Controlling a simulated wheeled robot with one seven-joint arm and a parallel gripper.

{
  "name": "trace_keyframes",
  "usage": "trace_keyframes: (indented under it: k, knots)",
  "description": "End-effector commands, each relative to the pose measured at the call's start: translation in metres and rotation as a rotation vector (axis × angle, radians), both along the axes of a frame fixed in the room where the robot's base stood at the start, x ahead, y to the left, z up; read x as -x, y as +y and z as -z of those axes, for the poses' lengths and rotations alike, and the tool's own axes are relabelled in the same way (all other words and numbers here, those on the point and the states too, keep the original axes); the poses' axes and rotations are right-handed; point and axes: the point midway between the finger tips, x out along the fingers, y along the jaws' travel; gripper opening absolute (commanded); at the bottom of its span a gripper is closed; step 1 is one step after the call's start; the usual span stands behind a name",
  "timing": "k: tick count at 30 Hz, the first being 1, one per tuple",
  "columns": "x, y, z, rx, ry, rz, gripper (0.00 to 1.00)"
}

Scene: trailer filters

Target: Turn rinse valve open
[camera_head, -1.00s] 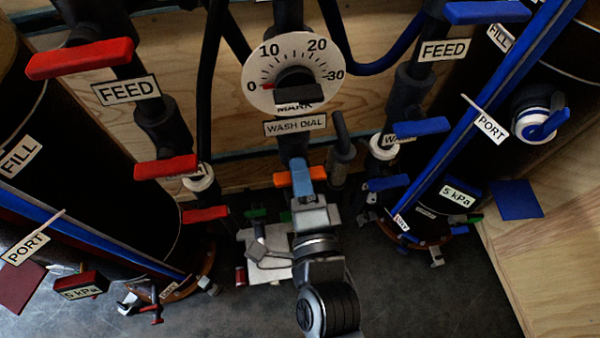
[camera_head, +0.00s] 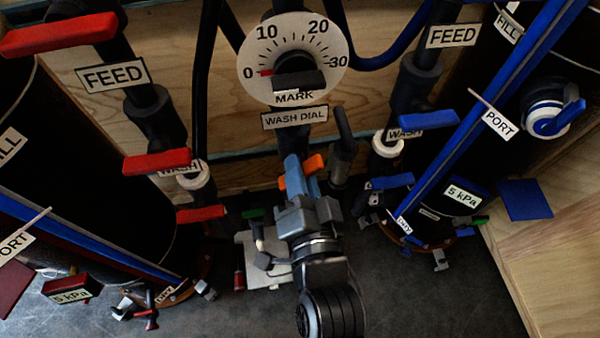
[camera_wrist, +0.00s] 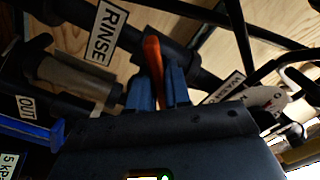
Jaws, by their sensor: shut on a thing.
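The orange handle (camera_head: 315,163) of the rinse valve sits below the wash dial in the head view. It slants up to the right. My gripper (camera_head: 301,178) has its blue fingers across the handle, shut on it near its middle. In the wrist view the orange handle (camera_wrist: 154,58) stands between the two blue fingers (camera_wrist: 156,88), beside a dark pipe with the RINSE label (camera_wrist: 105,32). The fingers and gripper body hide part of the handle and most of the valve body.
The wash dial (camera_head: 327,43) is above, its red mark near 0. Red valve handles (camera_head: 157,162) are at left and blue ones (camera_head: 428,120) at right, close to my arm. A white plate (camera_head: 268,277) lies below. Dark pipes crowd around the gripper.

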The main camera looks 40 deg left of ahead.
Motion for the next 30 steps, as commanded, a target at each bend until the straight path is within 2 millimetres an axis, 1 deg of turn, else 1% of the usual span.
trace_keyframes:
  k: [1, 18, 24, 30]
  knots:
    - [0.0003, -0.0003, 0.0030, 0.030, -0.033, 0.000, 0.00]
    - [0.0005, -0.0002, 0.0022, 0.372, -0.433, -0.001, 0.00]
    - [0.0003, -0.0006, 0.0020, 0.466, -0.540, -0.001, 0.00]
    - [0.0006, -0.0003, 0.0020, 0.526, -0.611, -0.002, 0.00]
